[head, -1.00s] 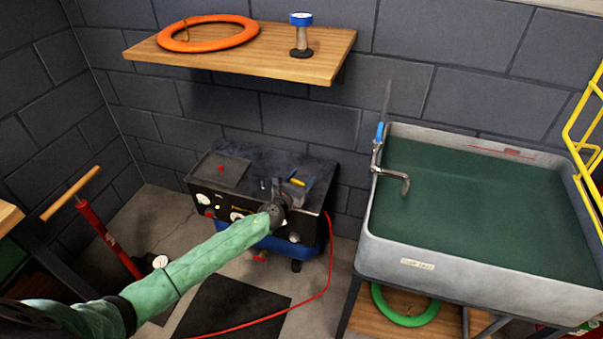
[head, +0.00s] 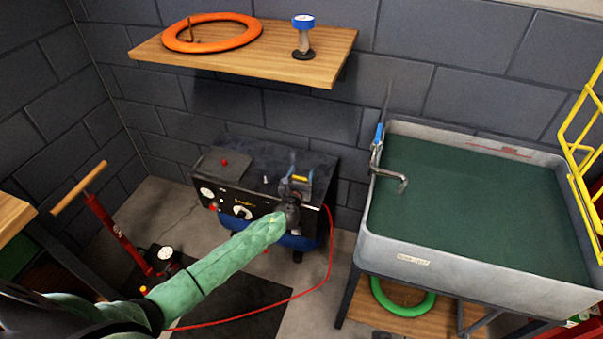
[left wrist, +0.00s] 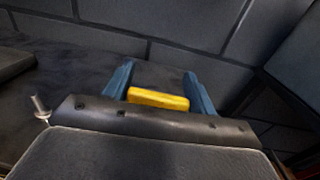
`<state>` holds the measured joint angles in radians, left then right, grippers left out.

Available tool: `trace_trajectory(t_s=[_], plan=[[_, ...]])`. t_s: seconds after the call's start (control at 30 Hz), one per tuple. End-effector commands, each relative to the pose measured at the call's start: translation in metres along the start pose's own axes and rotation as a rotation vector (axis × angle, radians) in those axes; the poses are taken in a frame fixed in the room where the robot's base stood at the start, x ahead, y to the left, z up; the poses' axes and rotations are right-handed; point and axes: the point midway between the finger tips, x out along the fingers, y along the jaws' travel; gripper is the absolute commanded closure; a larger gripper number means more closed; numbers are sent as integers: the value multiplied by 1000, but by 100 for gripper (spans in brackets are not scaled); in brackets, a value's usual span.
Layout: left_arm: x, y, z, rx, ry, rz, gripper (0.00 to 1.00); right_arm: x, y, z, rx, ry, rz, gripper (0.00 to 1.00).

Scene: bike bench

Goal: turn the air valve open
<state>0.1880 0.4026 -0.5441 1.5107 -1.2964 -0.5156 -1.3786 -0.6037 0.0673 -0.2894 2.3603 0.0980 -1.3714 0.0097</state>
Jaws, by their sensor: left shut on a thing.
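The air compressor (head: 255,165) stands on the floor against the back wall, a dark box with gauges and a blue lower part. A yellow bar (head: 300,178), which looks like the air valve's handle, shows near its right end. My left gripper (head: 297,184) reaches over the front there and is shut on this bar. In the left wrist view the yellow bar (left wrist: 158,99) lies crosswise between the two blue fingers (left wrist: 160,92). The valve body is hidden behind my wrist. My right gripper is not in view.
A red hose (head: 331,250) runs from the compressor's right side across the floor. A grey sink (head: 450,262) stands to the right, and a wooden shelf (head: 240,65) hangs above. A red floor pump (head: 108,228) stands at left. A small metal pin (left wrist: 40,107) rises beside the gripper.

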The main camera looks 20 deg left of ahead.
Motion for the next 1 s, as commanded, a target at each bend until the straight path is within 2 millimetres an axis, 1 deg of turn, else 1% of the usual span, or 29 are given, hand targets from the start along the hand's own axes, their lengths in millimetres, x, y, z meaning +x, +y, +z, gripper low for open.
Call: trace_trajectory(t_s=[0.3,0.33,0.4,0.43,0.77,0.87,1.0], plan=[[0,1,0,0,0,2,66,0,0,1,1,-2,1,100],[0,1,0,0,0,2,39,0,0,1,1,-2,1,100],[0,1,0,0,0,2,26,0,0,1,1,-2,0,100],[0,1,0,0,0,2,22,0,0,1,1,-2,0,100],[-3,0,-1,0,1,0,22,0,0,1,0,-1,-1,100],[-11,0,-2,1,1,0,22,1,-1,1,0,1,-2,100],[-31,0,-2,0,1,1,22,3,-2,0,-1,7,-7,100]])
